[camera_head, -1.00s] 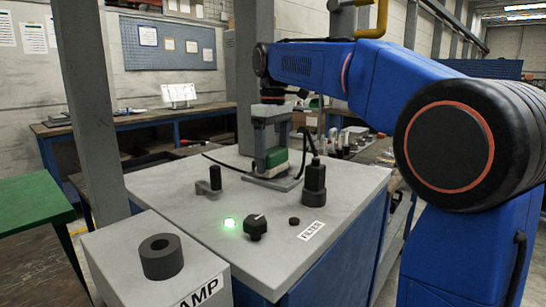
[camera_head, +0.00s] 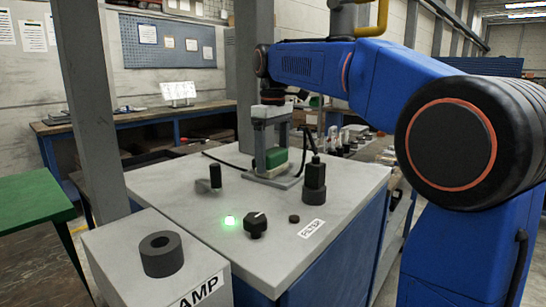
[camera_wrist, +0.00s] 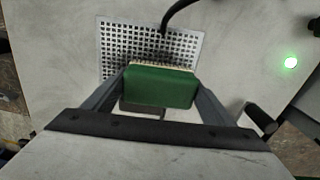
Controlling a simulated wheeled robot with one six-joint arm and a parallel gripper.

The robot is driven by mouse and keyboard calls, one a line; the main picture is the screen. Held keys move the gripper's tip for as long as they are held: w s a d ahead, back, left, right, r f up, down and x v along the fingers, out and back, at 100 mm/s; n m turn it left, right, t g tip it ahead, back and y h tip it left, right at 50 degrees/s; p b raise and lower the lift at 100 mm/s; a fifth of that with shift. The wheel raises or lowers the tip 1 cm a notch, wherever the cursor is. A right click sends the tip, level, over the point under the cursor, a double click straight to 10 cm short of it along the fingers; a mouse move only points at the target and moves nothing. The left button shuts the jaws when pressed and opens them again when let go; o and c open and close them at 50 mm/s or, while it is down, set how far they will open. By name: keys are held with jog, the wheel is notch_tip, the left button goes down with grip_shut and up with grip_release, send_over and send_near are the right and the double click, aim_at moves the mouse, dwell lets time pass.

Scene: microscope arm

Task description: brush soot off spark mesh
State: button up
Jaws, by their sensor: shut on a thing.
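The spark mesh (camera_wrist: 120,38) is a pale perforated plate set in the top of the grey cabinet, seen in the wrist view. Dark soot shows around its middle and right holes. My gripper (camera_wrist: 155,92) is shut on a green brush (camera_wrist: 160,86), with one finger on each side. The brush's pale bristles lie at the mesh's near edge; whether they touch it I cannot tell. In the head view my gripper (camera_head: 272,150) holds the green brush (camera_head: 276,157) low over the back of the cabinet top. The brush covers part of the mesh.
The cabinet top (camera_head: 190,222) carries a lit green lamp (camera_head: 229,221), a black knob (camera_head: 255,225), an upright black handle (camera_head: 215,177) and a black cable fitting (camera_head: 315,182). A grey box with a dark ring (camera_head: 161,254) stands at the front left. A cable (camera_wrist: 180,14) reaches the mesh.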

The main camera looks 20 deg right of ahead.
jog(key=shift+w+d, duration=0.1)
jog(key=shift+w+d+r, duration=0.1)
jog(key=shift+w+d, duration=0.6)
jog(key=shift+d, duration=0.2)
jog(key=shift+w+d, duration=0.8)
jog(key=shift+d, duration=0.15)
jog(key=shift+s+a, duration=0.1)
jog(key=shift+s+a+f, duration=0.2)
jog(key=shift+s+a, duration=0.5)
jog(key=shift+a, duration=0.15)
jog(key=shift+s+a, duration=0.1)
jog(key=shift+s+a+r, duration=0.1)
jog(key=shift+s+a, duration=0.6)
jog(key=shift+a, duration=0.2)
jog(key=shift+w+d, duration=0.1)
